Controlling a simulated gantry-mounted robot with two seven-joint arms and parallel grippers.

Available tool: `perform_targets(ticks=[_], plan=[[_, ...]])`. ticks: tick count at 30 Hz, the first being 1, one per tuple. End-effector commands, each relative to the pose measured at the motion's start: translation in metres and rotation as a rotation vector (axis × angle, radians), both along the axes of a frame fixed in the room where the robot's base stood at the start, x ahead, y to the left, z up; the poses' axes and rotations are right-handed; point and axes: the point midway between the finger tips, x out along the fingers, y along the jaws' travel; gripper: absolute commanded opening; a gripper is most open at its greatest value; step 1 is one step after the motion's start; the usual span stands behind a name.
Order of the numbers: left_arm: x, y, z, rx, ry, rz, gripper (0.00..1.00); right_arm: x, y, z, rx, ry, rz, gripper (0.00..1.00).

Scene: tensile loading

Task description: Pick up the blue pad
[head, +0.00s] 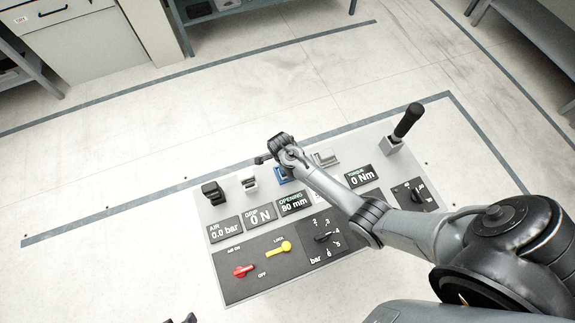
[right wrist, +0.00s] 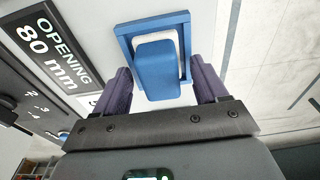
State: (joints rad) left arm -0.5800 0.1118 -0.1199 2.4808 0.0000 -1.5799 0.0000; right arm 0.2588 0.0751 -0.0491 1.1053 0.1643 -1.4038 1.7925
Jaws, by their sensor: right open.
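The blue pad (right wrist: 157,70) is a rounded block standing in a blue square frame (right wrist: 124,42) with a white inner part. In the head view only a patch of blue (head: 282,174) shows beside my right gripper, which partly hides it. My right gripper (right wrist: 162,86) is open, with a purple finger on either side of the pad's near end. A gap shows on both sides, so the fingers look apart from the pad. In the head view my left gripper (head: 180,320) shows only as small dark fingertips at the bottom edge.
The grey panel (head: 215,285) carries readouts, a red lever (head: 243,271), a yellow lever (head: 279,249) and a pressure dial (head: 323,236). A black-handled lever (head: 408,121) rises at its right.

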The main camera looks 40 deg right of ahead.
Motion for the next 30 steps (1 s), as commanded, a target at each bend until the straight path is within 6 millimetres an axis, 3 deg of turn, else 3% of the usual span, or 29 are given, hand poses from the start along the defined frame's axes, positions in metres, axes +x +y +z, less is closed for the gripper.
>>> perform_targets(ticks=[7, 19, 30], plan=[[0.0000, 0.0002, -0.0002, 0.001, 0.000, -0.001, 0.43, -0.0001, -0.0003, -0.0013, 0.000, 0.000, 0.000, 0.72], [-0.0002, 0.0030, -0.0007, 0.012, 0.000, -0.009, 0.43, -0.0001, -0.0004, -0.0011, 0.000, 0.000, 0.000, 0.15], [-0.0002, 0.0028, 0.0004, 0.012, 0.000, -0.008, 0.43, 0.0001, -0.0005, 0.0038, 0.000, -0.001, 0.000, 0.15]])
